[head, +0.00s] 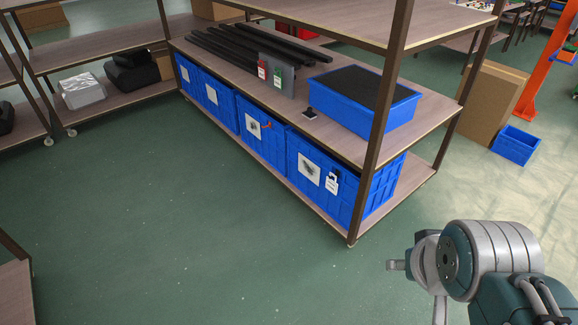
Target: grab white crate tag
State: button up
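A white tag (332,182) with a dark top part hangs on the front of the nearest blue crate (318,207), at its upper right. A square white label with a dark mark (309,169) is on the same crate front, left of the tag. The crate stands on the bottom shelf of the rack. My arm shows at the lower right, well to the right of the crate and apart from it. I cannot make out gripper fingers in this view.
Several blue crates stand in a row. One has an orange piece (266,125) on its front. A dark rack post (372,165) rises beside the nearest crate. A blue bin (352,104) and a grey panel (283,81) with red and green tags are above. Green floor ahead is clear.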

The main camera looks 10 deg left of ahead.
aim_at(331, 185)
jog(key=i+j+u, duration=0.2)
jog(key=i+u, duration=0.8)
jog(key=i+l+u, duration=0.1)
jog(key=i+u, duration=0.4)
jog(key=i+j, duration=0.1)
jog(key=i, duration=0.45)
jog(key=i+j, duration=0.15)
jog(key=i, duration=0.45)
jog(key=z, duration=3.55)
